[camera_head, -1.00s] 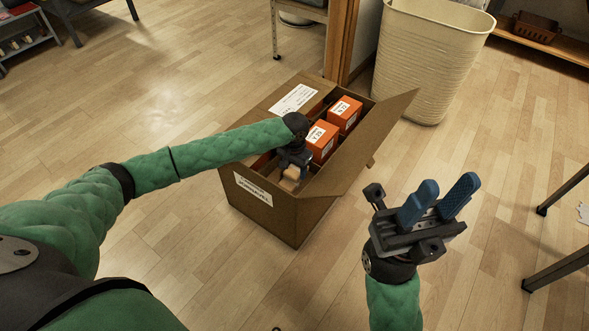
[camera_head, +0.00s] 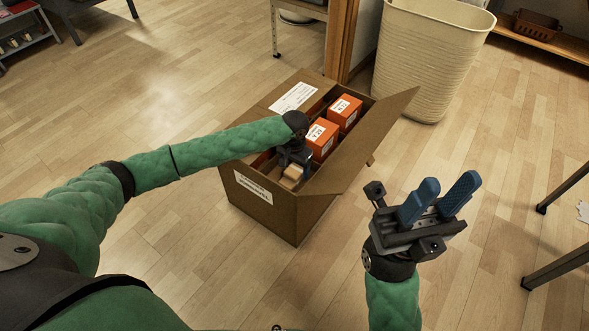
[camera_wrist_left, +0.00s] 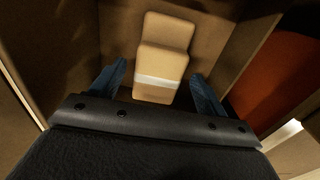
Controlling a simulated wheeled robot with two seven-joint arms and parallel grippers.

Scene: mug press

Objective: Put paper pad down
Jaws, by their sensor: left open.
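The paper pad (camera_wrist_left: 160,75) is a tan, folded-looking bundle with a pale band, seen inside a box compartment in the left wrist view. Part of it shows tan in the head view (camera_head: 292,174). My left gripper (camera_wrist_left: 157,84) is open, with one blue finger on each side of the pad and a gap visible beside it. In the head view my left gripper (camera_head: 292,163) reaches down into the cardboard box (camera_head: 272,211). My right gripper (camera_head: 439,202) is open and empty, in the air to the right of the box.
Orange boxes (camera_head: 344,113) with white labels stand in the carton's other compartments. An open flap (camera_head: 375,140) rises on the carton's right side. A cream bin (camera_head: 425,60) stands behind. Dark table legs (camera_head: 556,268) are at the right. Floor around the carton is mostly clear.

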